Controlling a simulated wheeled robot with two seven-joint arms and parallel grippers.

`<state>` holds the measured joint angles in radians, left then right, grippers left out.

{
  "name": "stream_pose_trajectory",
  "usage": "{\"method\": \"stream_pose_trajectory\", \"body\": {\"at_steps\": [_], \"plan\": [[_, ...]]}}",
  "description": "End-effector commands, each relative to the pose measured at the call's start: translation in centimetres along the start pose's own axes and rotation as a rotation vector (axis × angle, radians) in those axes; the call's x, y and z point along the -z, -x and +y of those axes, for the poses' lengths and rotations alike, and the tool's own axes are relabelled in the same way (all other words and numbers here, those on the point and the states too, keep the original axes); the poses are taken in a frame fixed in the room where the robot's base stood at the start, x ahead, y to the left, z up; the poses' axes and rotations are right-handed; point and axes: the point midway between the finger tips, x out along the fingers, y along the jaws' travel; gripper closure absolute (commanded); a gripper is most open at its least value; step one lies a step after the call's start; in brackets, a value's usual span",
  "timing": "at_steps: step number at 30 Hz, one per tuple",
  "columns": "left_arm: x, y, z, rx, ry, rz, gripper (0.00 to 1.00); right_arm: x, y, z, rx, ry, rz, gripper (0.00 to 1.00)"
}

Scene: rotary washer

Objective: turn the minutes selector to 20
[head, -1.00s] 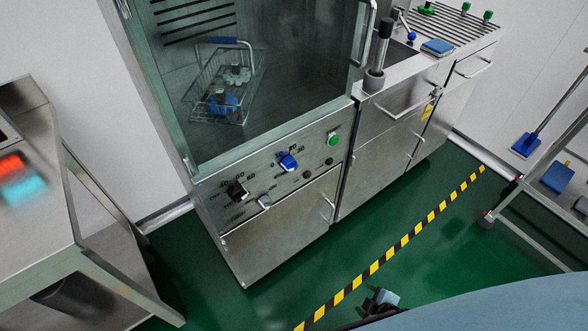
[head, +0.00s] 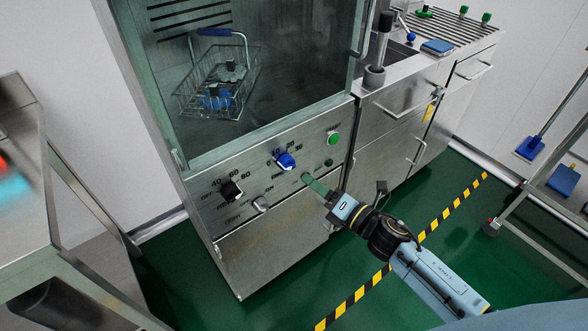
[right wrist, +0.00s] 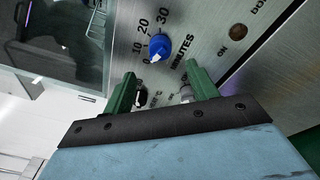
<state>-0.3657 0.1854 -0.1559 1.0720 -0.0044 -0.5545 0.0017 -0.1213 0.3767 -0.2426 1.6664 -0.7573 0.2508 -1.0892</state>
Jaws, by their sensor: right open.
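The minutes selector is a blue knob (head: 285,160) on the washer's steel front panel, ringed by 0, 10, 20 and 30. In the right wrist view the blue knob (right wrist: 159,46) lies beyond my fingertips, and its white mark seems to be near the 0. My right gripper (head: 314,183) has green fingers and is in front of the panel, below and right of the knob, not around it. In the right wrist view the gripper (right wrist: 162,86) is open, with nothing held between its fingers. My left gripper is not in view.
A black knob (head: 231,190) and a silver knob (head: 261,204) are lower left of the blue one. A green button (head: 333,138) is to the right. The glass door above shows a wire basket (head: 217,80). A steel table (head: 60,245) stands at left.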

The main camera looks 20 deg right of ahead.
Motion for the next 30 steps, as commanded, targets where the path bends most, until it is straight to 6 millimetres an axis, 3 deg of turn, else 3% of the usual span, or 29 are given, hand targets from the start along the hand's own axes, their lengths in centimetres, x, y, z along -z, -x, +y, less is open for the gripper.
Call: {"method": "stream_pose_trajectory", "body": {"at_steps": [6, 12, 25, 30], "plan": [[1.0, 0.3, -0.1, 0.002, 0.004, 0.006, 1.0, 0.0, -4.4, -0.1, -0.001, -0.001, -0.002, 0.42], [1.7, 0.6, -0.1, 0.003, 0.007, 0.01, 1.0, 0.0, -7.0, -0.1, 0.001, -0.004, -0.001, 0.42], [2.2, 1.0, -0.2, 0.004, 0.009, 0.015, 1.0, 0.0, -8.0, -0.1, 0.002, -0.004, -0.001, 0.42], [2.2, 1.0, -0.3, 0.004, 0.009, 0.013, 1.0, 0.0, -8.0, -0.1, 0.002, -0.004, -0.001, 0.63]]}}
